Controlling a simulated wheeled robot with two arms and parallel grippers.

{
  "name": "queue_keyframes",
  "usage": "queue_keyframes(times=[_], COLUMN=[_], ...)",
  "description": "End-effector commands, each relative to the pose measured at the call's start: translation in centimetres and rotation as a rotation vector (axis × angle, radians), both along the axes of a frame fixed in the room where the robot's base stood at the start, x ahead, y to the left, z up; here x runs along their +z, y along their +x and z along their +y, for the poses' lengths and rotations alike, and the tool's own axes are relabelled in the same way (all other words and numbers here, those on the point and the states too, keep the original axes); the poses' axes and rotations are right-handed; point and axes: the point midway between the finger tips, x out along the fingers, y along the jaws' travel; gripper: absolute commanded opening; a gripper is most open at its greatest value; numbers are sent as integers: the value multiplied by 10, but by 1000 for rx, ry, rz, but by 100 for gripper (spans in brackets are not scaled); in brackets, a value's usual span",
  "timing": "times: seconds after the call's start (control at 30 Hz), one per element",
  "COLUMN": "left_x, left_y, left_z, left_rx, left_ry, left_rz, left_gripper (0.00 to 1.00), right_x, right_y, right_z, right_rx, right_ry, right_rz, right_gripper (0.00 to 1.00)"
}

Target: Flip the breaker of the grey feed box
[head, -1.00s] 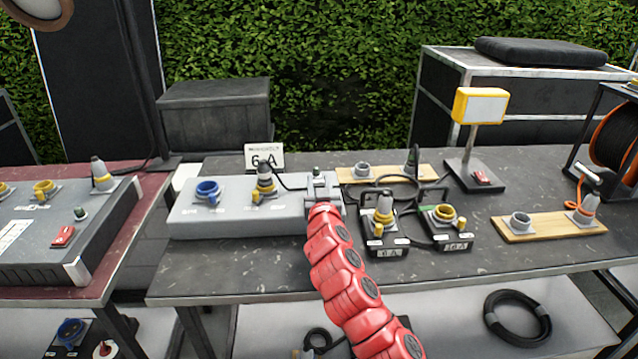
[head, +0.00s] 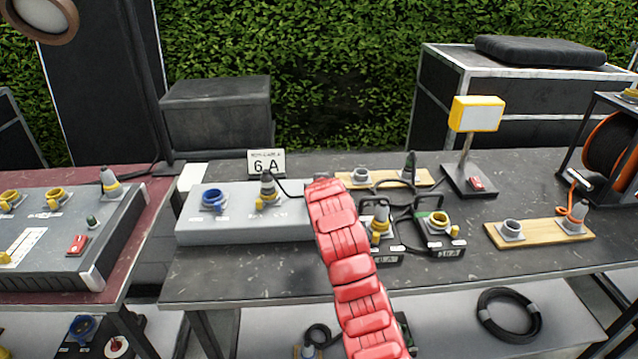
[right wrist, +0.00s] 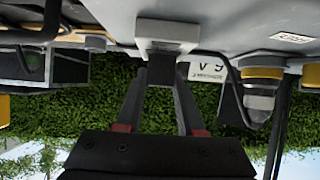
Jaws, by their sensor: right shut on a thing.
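The light grey feed box (head: 240,228) lies on the dark middle table. It carries a blue socket (head: 214,200) and a grey plug in a yellow-ringed socket (head: 267,190). My red right arm covers its right end in the head view, hiding the breaker and the gripper there. In the right wrist view, upside down, my right gripper (right wrist: 160,72) reaches a pale grey breaker block (right wrist: 166,35) on the box. Its fingers are shut on the breaker; the exact contact is hard to see. The lever's position cannot be told. My left gripper is not in view.
A 6 A sign (head: 266,162) stands behind the box. Two small black boxes (head: 440,240) with handles, cables and yellow sockets are close right of my arm. A yellow-framed lamp (head: 477,114) stands farther right. A darker grey box (head: 60,255) lies on the left table.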

Motion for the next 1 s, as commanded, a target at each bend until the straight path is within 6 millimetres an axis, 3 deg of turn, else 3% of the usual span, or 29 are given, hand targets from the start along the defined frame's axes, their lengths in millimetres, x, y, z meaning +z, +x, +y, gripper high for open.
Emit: queue_keyframes(times=[0.73,0.77,0.9,1.0], left_x=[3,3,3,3], left_y=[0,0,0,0], left_z=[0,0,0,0], left_rx=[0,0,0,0], left_ry=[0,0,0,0], left_rz=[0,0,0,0], left_gripper=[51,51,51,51], right_x=[0,0,-1,-1], right_y=[4,4,4,4], right_z=[1,0,0,0], right_rx=[-1,-1,-1,-1], right_ry=[1,1,1,1], right_rz=[98,98,99,99], right_gripper=[0,41,66,68])
